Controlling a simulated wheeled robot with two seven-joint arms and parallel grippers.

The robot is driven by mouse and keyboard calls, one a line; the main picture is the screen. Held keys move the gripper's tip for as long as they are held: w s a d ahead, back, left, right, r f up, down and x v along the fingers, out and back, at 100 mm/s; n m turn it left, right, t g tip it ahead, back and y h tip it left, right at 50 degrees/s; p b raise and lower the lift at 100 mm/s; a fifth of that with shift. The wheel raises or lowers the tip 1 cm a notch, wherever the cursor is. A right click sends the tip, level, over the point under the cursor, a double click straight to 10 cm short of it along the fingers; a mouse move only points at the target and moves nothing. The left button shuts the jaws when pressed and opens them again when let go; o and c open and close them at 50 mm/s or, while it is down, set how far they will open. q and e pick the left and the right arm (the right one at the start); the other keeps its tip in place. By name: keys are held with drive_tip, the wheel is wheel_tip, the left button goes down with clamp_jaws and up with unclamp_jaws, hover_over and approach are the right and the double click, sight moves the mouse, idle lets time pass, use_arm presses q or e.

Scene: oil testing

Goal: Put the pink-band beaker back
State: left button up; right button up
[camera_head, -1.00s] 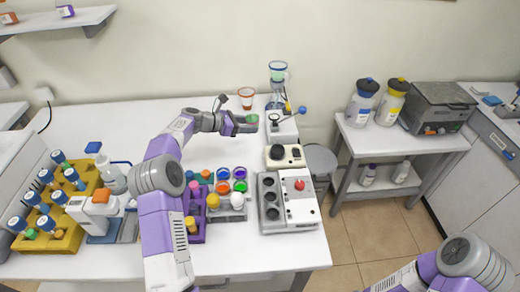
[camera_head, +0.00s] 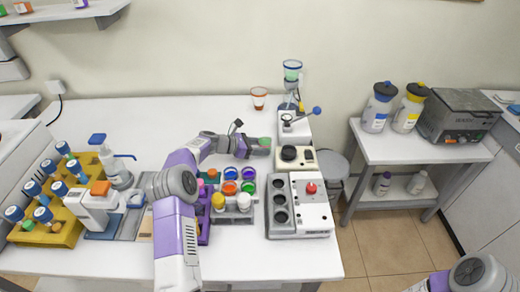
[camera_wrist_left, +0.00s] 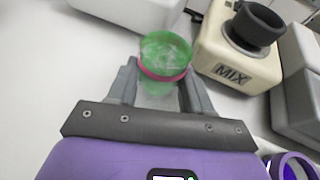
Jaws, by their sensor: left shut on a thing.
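The pink-band beaker (camera_wrist_left: 165,62) holds green contents and sits between the fingers of my left gripper (camera_wrist_left: 158,92) in the left wrist view. In the head view my left gripper (camera_head: 258,147) is shut on the beaker (camera_head: 265,142), left of the cream mixer (camera_head: 297,158). The mixer, marked MIX, is also at the upper right of the wrist view (camera_wrist_left: 238,45). The beaker's lower part is partly hidden by the gripper. Only part of my right arm shows at the lower right; its gripper is out of view.
An orange-band beaker (camera_head: 259,98) stands at the back of the table. A blue-band beaker (camera_head: 291,85) is on a stand beside it. A rack with coloured rings (camera_head: 236,217) and a grey block with round wells (camera_head: 280,232) are nearer. Clear white table lies left of the gripper.

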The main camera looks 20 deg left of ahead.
use_arm(q)
drive_tip(key=shift+r, duration=0.1)
drive_tip(key=o, duration=1.1)
drive_tip(key=p+v, duration=0.2)
drive_tip(key=v, duration=1)
drive_tip(key=shift+r, duration=0.1)
